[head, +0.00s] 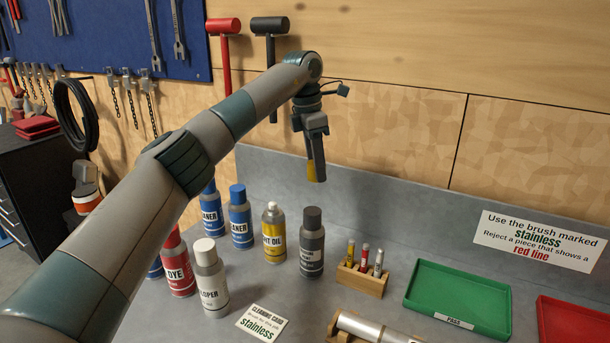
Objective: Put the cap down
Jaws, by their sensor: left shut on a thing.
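My left gripper (316,172) hangs pointing down above the back of the grey bench, in front of the back panel. The gripper is well above the bench and apart from the can. My right gripper is not in view.
Blue cleaner cans (240,222), a red dye can (179,268), a white-topped developer can (210,285) and a dark can (311,248) stand close by. A wooden brush holder (362,281), a green tray (460,318) and a red tray (575,328) lie right. Bench behind the brush holder is clear.

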